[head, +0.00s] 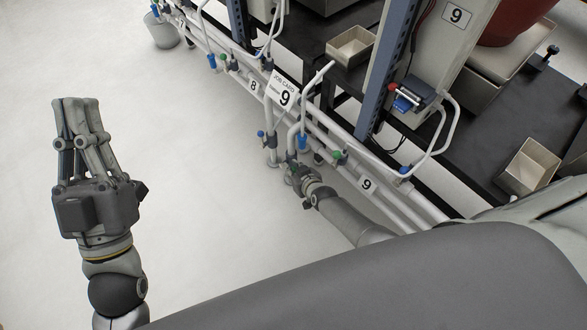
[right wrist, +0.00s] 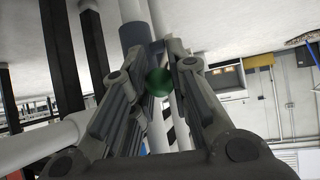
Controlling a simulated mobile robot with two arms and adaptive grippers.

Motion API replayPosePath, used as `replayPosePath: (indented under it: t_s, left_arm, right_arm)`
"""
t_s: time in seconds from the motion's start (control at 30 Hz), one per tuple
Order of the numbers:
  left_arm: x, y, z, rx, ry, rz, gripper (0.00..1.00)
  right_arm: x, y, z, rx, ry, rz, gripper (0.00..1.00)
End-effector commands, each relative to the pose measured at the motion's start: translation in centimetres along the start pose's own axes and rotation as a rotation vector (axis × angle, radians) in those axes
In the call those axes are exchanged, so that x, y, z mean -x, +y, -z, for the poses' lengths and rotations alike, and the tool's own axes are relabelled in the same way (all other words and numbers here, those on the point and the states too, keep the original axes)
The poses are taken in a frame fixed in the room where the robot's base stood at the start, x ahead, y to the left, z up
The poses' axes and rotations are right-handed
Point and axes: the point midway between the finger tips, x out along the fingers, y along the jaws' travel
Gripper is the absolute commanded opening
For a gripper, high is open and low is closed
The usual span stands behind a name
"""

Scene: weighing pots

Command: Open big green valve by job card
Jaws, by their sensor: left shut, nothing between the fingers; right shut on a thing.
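The white job card (head: 284,90) reads "JOB CARD" with a large 9 and hangs on the pipe rack. My right gripper (head: 293,165) is low at the pipes, left of the plate marked 9 (head: 367,184). In the right wrist view, a round green valve knob (right wrist: 158,82) sits between the fingers, and the right gripper (right wrist: 155,62) is shut on it. Its handle is mostly hidden by the fingers. Another, smaller green valve (head: 340,156) is on the pipe to the right. My left gripper (head: 77,104) is shut and empty over bare floor.
Blue valves (head: 302,141) and white pipes crowd around the right gripper. A plate marked 8 (head: 254,86) is further along the rack. Beige trays (head: 350,46) stand on the black shelves. A grey bucket (head: 161,31) is at the far left. The floor at left is clear.

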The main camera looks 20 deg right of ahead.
Motion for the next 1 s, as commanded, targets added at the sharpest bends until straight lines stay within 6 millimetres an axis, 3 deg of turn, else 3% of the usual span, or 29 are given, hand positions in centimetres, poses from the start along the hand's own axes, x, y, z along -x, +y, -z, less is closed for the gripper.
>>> replayPosePath:
  t_s: [0.4,0.43,0.6,1.0]
  left_arm:
    - [0.01,-0.03,-0.23,-0.001,-0.012,0.0,0.0]
    - [0.0,-0.03,-0.23,-0.001,-0.012,0.0,0.0]
    - [0.0,-0.04,-0.22,-0.001,-0.012,0.001,0.0]
    - [0.01,0.02,-0.17,0.001,-0.01,0.0,0.0]
  right_arm:
    - [0.01,-0.08,-0.1,0.0,-0.003,0.001,0.0]
    - [0.01,-0.08,-0.1,0.0,-0.003,0.001,0.2]
    - [0.0,-0.06,-0.07,0.0,-0.003,0.001,0.41]
    - [0.21,-0.11,-0.02,-0.001,-0.001,0.001,0.41]
